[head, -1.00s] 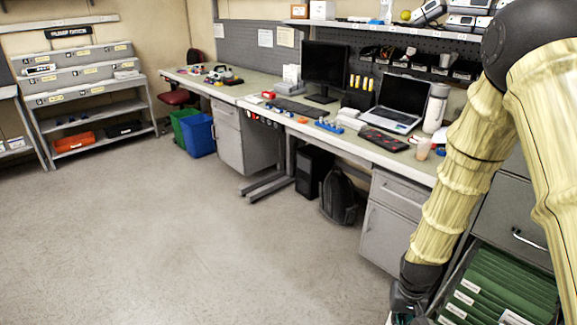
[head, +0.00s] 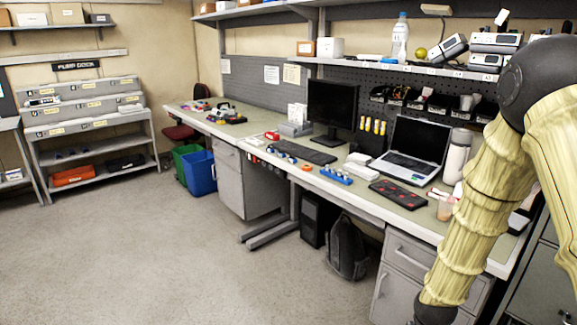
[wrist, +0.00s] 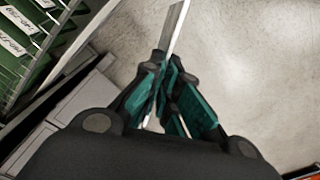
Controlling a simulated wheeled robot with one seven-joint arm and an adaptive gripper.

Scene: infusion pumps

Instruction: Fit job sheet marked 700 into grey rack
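In the wrist view my gripper (wrist: 172,97) is closed on a thin pale sheet (wrist: 178,35), seen nearly edge-on between the teal finger pads. It sticks out beyond the fingertips over bare floor. Its marking cannot be read, so I cannot tell if it is 700. In the head view the fingers are below the frame. A grey tiered rack (head: 83,104) with labelled rows stands at the far left under a dark sign, well away from my arm. I cannot tell whether it is the grey rack of the task.
An open drawer with green folders (wrist: 22,48) lies left of my gripper in the wrist view. A long workbench (head: 335,188) with laptop (head: 415,150) and monitor (head: 333,108) runs along the right. Blue (head: 201,173) and green bins stand beneath its far end. The floor (head: 190,255) is open.

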